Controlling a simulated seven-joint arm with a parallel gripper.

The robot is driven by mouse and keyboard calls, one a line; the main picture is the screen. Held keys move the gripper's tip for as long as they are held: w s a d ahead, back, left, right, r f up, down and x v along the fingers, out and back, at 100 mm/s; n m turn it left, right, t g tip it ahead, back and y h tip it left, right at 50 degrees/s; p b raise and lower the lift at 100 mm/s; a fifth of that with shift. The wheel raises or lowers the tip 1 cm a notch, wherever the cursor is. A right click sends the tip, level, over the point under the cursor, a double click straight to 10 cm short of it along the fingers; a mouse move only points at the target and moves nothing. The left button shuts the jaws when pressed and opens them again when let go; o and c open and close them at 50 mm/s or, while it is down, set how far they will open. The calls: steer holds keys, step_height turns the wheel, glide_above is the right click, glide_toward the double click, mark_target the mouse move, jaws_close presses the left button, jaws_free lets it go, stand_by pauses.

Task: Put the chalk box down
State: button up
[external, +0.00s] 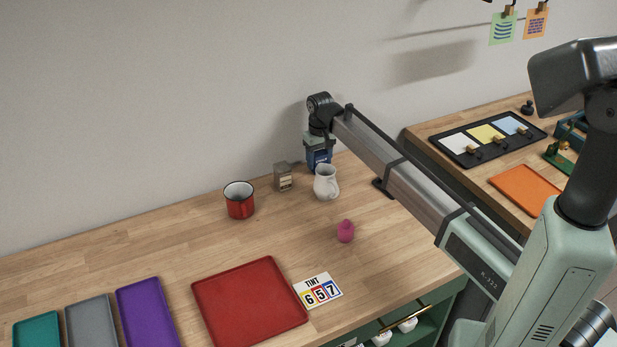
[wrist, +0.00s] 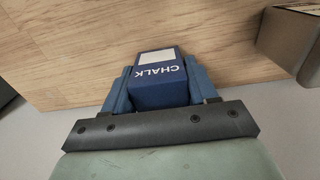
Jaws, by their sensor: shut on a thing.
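The chalk box (wrist: 160,92) is blue with a white patch and the word CHALK, upside down in the wrist view. My gripper (wrist: 160,80) has its two blue fingers shut on the box's sides. In the external view the blue box (external: 319,160) is below my gripper (external: 318,152), at the back of the wooden table near the wall, behind the white jug. The jug hides its lower part, and I cannot tell whether its base touches the table.
A white jug (external: 326,186) stands just in front and a small grey-brown box (external: 283,178) to the left. A red mug (external: 240,204) and a pink object (external: 346,231) stand nearer. Bare wood lies between.

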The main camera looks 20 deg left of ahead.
mark_target(319, 153)
steer(key=shift+f, duration=0.1)
steer(key=o, duration=1.1)
step_height(319, 153, up, 12)
steer(key=shift+r, duration=0.15)
